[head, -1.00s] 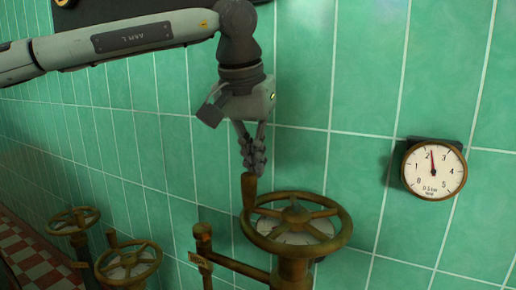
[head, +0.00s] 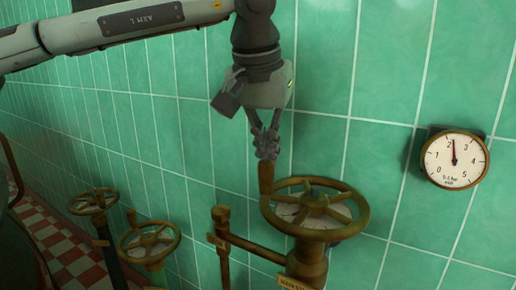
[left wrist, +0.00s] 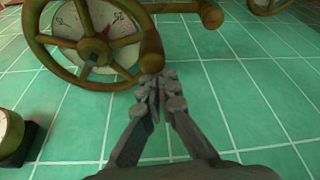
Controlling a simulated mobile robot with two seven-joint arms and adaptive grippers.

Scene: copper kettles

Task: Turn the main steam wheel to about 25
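The large brass-rimmed wheel (head: 361,213) stands on a brown post in front of the tiled wall, with a pale dial under its spokes. It also shows at the upper left of the left wrist view (left wrist: 38,48). Its upright handle (head: 266,180) is on the rim's left side. My left gripper (head: 267,150) is at the top of this handle, fingers drawn together; they appear closed on its end, though they hide the contact. The wall gauge (head: 455,174), marked 0 to 5, has its needle a little past 2. My right gripper is out of view.
Two smaller wheels stand at the left, one with a handle (head: 149,257) and one farther back (head: 92,203). A brown pipe (head: 255,249) joins the large wheel's post from the left. A cut-off label plate (head: 292,283) is on that post. The wall runs close behind.

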